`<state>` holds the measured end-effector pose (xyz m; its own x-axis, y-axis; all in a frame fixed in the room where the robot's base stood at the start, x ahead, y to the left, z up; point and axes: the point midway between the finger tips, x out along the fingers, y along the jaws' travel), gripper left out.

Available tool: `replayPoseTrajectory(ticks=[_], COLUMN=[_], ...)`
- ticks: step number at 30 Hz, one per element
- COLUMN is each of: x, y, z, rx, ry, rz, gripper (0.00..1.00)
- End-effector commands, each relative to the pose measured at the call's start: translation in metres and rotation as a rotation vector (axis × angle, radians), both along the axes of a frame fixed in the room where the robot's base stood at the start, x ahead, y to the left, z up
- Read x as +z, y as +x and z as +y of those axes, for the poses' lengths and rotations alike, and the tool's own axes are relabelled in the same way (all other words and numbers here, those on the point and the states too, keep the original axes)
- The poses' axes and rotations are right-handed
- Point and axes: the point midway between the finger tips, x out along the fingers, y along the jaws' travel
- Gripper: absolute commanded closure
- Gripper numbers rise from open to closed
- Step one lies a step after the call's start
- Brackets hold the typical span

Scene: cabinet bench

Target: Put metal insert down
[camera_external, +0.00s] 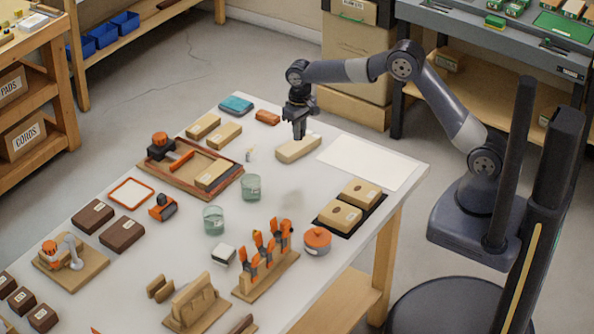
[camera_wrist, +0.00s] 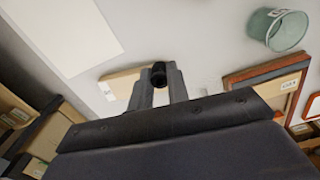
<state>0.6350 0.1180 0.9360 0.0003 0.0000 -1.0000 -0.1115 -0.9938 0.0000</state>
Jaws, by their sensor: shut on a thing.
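My gripper (camera_external: 299,134) points down over the white table, above or just behind a pale wooden block (camera_external: 298,149). In the wrist view its two fingers (camera_wrist: 160,70) are closed on a small dark round piece, the metal insert (camera_wrist: 158,76), seen nearly end-on with a dark hollow centre. The pale block (camera_wrist: 118,84) shows beyond the fingers, partly hidden by them. I cannot tell the insert apart from the fingertips in the external view, nor whether it touches the block.
A blank white sheet (camera_external: 371,162) lies right of the block. Left are a wooden tray (camera_external: 232,178) and two tan blocks (camera_external: 203,127). Two glass beakers (camera_external: 251,187) and a black mat with two boxes (camera_external: 360,192) stand nearer. A small upright piece (camera_external: 250,154) is left of the gripper.

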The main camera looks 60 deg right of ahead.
Motion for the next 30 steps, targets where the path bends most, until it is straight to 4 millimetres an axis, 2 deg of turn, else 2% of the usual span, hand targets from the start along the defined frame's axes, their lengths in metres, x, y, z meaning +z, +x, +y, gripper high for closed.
replayPoseTrajectory(ticks=[1,3,6,10,13,21,30], x=[0.002,0.005,0.008,0.01,0.005,-0.041,-0.07], y=[0.014,0.028,0.042,0.051,0.054,0.054,0.054], z=[-0.021,-0.042,-0.069,-0.09,-0.098,-0.099,-0.099], rx=[-0.022,-0.041,-0.063,-0.078,-0.084,-0.084,-0.084], ry=[0.0,0.0,0.0,0.0,0.0,-0.001,-0.001], rz=[-0.001,-0.001,-0.001,0.0,0.002,0.003,0.003], gripper=[1.0,1.0,1.0,1.0,1.0,1.0,1.0])
